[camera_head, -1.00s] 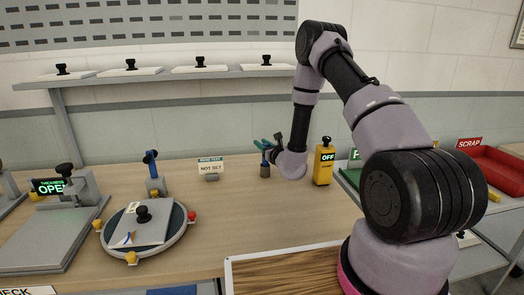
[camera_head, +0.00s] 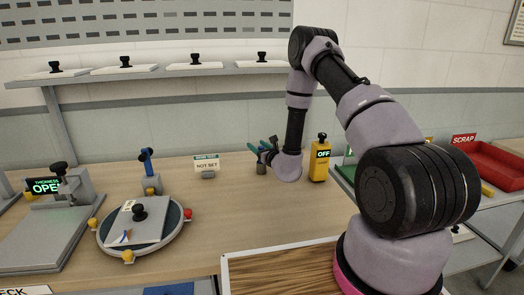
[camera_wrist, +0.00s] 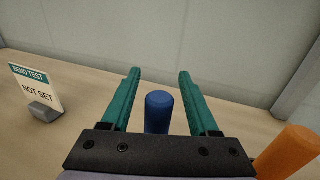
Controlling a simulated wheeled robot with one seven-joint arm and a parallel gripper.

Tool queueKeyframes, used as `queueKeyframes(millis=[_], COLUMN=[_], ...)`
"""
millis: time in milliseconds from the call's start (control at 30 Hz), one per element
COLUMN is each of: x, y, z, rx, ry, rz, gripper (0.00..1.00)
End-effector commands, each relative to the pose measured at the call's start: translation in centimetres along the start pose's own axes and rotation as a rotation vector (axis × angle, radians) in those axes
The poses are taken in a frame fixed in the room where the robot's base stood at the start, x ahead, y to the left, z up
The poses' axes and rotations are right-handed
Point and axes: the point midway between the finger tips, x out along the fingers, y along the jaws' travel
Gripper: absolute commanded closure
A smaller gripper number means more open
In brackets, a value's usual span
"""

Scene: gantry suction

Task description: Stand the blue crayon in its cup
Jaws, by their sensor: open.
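The blue crayon (camera_wrist: 158,112) shows as an upright blue cylinder in the wrist view. It lies between the two teal fingers of my gripper (camera_wrist: 160,98), with a gap on each side. The gripper is open. The dark palm hides the crayon's lower end in that view. In the head view my gripper (camera_head: 268,148) is small, at the back of the bench. A small grey cup (camera_head: 262,168) stands just below and left of the fingers. The crayon is too small there to tell how deep it sits in the cup.
A "NOT SET" sign (camera_head: 206,166) stands left of the gripper. A yellow "OFF" box (camera_head: 320,165) stands to its right. A round fixture with a plate (camera_head: 158,232) is at front left. A red scrap tray (camera_head: 485,165) is far right. The middle bench is clear.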

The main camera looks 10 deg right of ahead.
Motion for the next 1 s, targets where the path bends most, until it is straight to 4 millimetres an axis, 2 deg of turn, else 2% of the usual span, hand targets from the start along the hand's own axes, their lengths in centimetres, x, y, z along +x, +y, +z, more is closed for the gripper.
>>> queueKeyframes(millis=[167,400,600,733,867,967,1000], x=[-2.8,-8.1,-11.0,-11.8,-11.8,-11.0,-10.6], y=[0.0,0.0,0.0,0.0,0.3,1.6,2.6], z=[-0.1,-0.2,-0.1,-0.1,0.5,3.0,4.7], rx=[0.002,0.003,0.001,0.001,0.001,0.002,-0.001], ry=[0.004,0.005,0.004,0.002,-0.006,-0.04,-0.06], rz=[-0.001,-0.001,0.0,0.0,0.014,0.089,0.14], gripper=[0.39,0.39,0.39,0.39,0.39,0.39,0.39])
